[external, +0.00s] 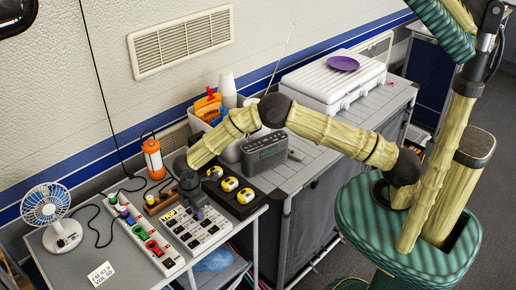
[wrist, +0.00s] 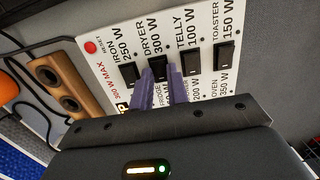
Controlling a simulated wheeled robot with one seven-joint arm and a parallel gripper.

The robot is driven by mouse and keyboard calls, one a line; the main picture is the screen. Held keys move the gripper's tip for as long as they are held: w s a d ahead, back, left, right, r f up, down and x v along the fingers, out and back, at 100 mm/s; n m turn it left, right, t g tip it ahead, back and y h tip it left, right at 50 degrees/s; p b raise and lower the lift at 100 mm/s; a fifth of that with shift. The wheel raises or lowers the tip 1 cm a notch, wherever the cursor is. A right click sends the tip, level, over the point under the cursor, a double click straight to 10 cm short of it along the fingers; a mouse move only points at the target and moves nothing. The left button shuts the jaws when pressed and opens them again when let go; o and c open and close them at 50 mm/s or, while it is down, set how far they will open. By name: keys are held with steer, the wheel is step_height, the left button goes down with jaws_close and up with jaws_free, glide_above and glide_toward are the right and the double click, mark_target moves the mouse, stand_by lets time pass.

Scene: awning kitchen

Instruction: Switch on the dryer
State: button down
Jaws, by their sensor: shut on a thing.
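A white switch panel (wrist: 205,22) fills the upper part of the wrist view, with black rocker switches labelled iron, dryer, telly and toaster. It also shows on the table in the external view (external: 213,232). The dryer switch (wrist: 158,68), marked 300 W, is second from the left in the upper row. My gripper (wrist: 160,76) has its purple fingers shut on the dryer switch, one finger on each side. The lower row is partly hidden by my fingers and gripper body. In the external view my gripper (external: 197,208) points down over the panel.
A red reset button (wrist: 90,47) and "300 W max" are on the panel's left end. A socket strip with coloured plugs (external: 143,238), a fan (external: 50,212), an orange lantern (external: 153,160), a black tray with yellow items (external: 230,192) and a radio (external: 265,154) stand around.

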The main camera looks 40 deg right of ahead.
steer(key=shift+a+h, duration=0.3)
steer(key=shift+h, duration=0.8)
steer(key=c, duration=1.6)
jaws_free()
steer(key=shift+c, duration=0.2)
steer(key=b+v, duration=0.1)
steer(key=v, duration=1.6)
steer(key=shift+r, duration=0.2)
